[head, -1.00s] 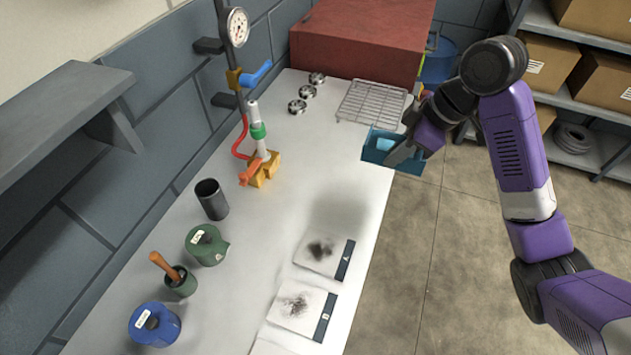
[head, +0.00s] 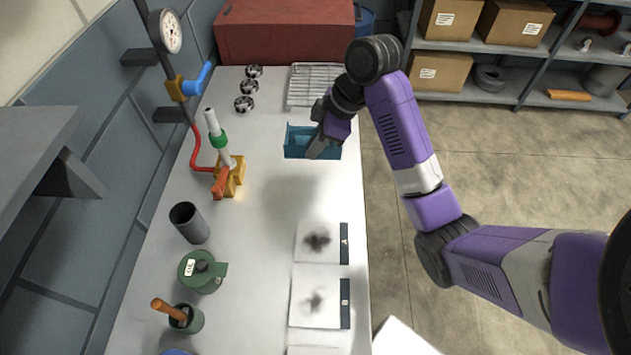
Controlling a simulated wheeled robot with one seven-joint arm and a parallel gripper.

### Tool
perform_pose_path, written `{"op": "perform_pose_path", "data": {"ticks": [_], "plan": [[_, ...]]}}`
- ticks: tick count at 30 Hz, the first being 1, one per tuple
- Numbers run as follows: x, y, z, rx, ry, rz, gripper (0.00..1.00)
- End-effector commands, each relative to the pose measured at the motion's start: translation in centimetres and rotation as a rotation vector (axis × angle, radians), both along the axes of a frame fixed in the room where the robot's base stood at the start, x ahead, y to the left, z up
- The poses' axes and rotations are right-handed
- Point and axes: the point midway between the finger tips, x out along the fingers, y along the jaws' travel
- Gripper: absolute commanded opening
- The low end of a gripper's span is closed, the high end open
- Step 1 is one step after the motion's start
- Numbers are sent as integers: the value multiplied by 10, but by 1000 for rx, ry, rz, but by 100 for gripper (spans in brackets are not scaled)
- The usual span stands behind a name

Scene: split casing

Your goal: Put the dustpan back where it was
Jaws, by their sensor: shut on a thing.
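The dustpan (head: 298,143) looks like a small teal-blue open pan. My gripper (head: 318,150) is shut on it at its right side and hides part of it. The dustpan is over the white bench, in front of the wire rack, with a soft shadow on the bench below and left of it. It appears to be held above the surface, but the exact height is hard to tell.
A wire rack (head: 312,86) and a red box (head: 285,32) are at the bench's far end. Several bearings (head: 244,104) lie left of the rack. A burner on a yellow base (head: 230,178) stands at left. Sheets A (head: 317,243) and B (head: 315,302) lie nearer. The bench middle is clear.

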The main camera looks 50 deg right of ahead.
Motion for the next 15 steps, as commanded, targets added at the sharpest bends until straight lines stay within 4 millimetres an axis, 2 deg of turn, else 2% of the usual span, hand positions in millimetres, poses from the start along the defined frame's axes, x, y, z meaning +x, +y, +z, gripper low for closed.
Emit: {"op": "perform_pose_path", "data": {"ticks": [10,12,15], "plan": [[-6,3,-27,5,21,2,0],[-5,3,-49,3,18,3,0],[-6,2,-68,3,19,2,0]]}}
